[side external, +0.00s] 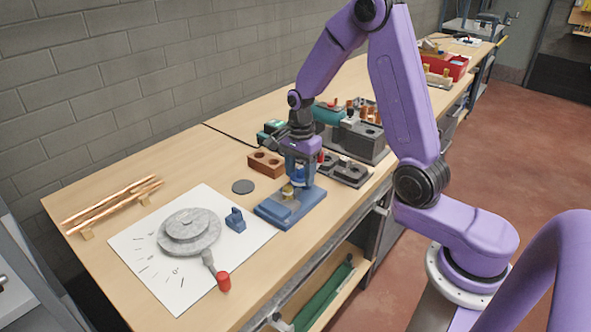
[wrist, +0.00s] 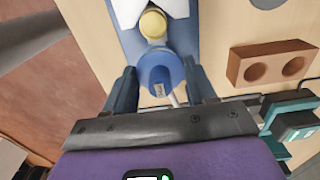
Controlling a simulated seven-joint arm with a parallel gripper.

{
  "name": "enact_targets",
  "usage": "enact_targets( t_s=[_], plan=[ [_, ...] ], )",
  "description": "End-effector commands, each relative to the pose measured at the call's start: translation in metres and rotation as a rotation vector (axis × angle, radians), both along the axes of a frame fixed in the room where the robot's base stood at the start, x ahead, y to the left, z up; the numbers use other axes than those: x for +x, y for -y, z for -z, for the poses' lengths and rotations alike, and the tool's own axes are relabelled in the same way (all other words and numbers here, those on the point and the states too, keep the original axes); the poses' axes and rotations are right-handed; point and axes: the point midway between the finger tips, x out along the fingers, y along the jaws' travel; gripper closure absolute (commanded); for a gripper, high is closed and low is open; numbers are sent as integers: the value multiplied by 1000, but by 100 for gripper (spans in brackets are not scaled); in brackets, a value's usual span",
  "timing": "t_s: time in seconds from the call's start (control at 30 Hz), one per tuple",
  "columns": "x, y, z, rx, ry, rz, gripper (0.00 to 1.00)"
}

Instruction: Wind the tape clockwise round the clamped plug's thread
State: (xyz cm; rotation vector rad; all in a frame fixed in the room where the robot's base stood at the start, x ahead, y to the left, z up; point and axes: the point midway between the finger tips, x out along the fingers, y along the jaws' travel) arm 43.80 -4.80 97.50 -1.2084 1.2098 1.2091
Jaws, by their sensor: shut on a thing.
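The brass plug (side external: 287,192) sits upright in the blue clamp (side external: 272,212) near the bench's front edge. In the wrist view the plug (wrist: 153,24) shows as a round yellow end between pale clamp jaws (wrist: 178,8). My gripper (side external: 300,168) points down over the clamp. It is shut on the blue tape spool (wrist: 160,72), which sits between the two dark fingers and close beside the plug. A thin pale strip (wrist: 174,98) shows below the spool. I cannot tell whether tape lies on the thread, or whether the spool touches the plug.
A brown block with two holes (side external: 265,163) and a grey disc (side external: 243,186) lie behind the clamp. A grey fixture (side external: 347,170) stands to the right. A white sheet (side external: 135,245) with a round grey bender (side external: 188,231) lies left, beside a small blue block (side external: 235,220).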

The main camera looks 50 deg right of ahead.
Motion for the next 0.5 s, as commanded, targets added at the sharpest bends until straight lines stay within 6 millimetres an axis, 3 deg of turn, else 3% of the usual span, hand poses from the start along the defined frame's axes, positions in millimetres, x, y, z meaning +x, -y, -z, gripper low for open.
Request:
enact_targets(
  t_s=[0.5],
  plan=[
    [-21, -6, 1, 0, 1, -1, 64]
  ],
)
